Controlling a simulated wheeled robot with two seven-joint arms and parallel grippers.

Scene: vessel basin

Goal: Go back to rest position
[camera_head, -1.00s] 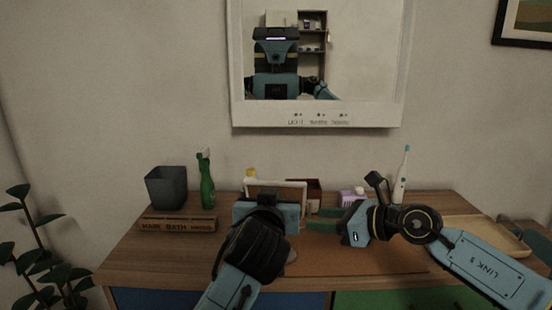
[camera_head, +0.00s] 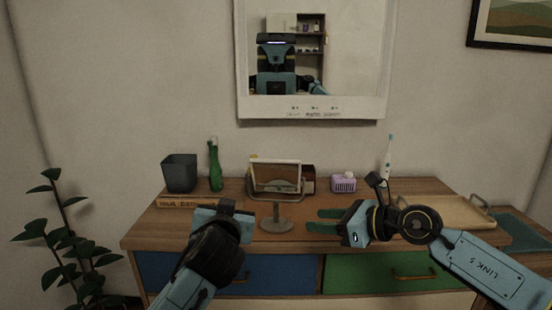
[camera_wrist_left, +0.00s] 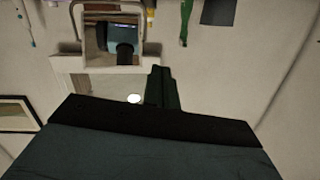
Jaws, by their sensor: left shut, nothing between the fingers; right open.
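My left gripper (camera_head: 226,210) is in front of the dresser's left half in the head view, beside the small framed stand mirror (camera_head: 276,177) and apart from it. Its fingers are hidden there behind its own body. In the left wrist view its dark fingers (camera_wrist_left: 163,88) are shut with nothing between them.
A grey bin (camera_head: 180,173), a green bottle (camera_head: 215,166) and a lettered wooden block (camera_head: 184,202) stand at the dresser's left. A purple tissue box (camera_head: 343,184), an electric toothbrush (camera_head: 388,160) and a wooden tray (camera_head: 462,212) are at the right. A plant (camera_head: 52,235) stands at left.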

